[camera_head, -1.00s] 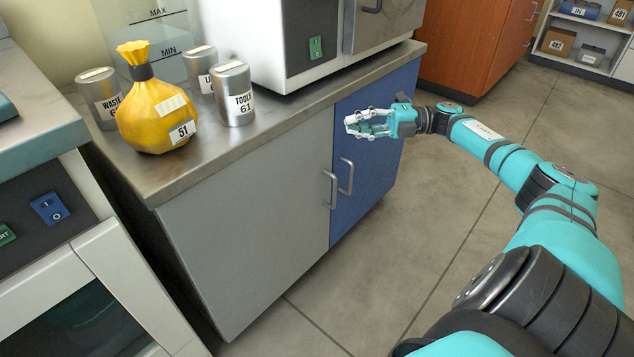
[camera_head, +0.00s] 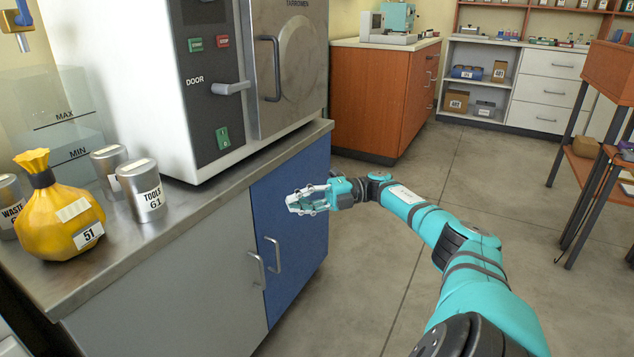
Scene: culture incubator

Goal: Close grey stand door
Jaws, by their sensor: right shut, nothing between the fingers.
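The grey stand door (camera_head: 185,292) is the left door of the low stand under the metal worktop. It looks flush with the stand front, beside the blue door (camera_head: 292,222). Its metal handle (camera_head: 257,269) is at its right edge, close to the blue door's handle (camera_head: 273,253). My right gripper (camera_head: 296,201) is shut and empty. It appears in front of the upper part of the blue door, above and to the right of the handles. I cannot tell if it touches the blue door. My left gripper is not in view.
A white device (camera_head: 165,90) with a steel door stands on the worktop (camera_head: 205,195). A yellow bag (camera_head: 62,215) and metal canisters (camera_head: 143,190) are at the left. An orange cabinet (camera_head: 375,95) stands behind. The floor (camera_head: 400,240) to the right of the stand is open.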

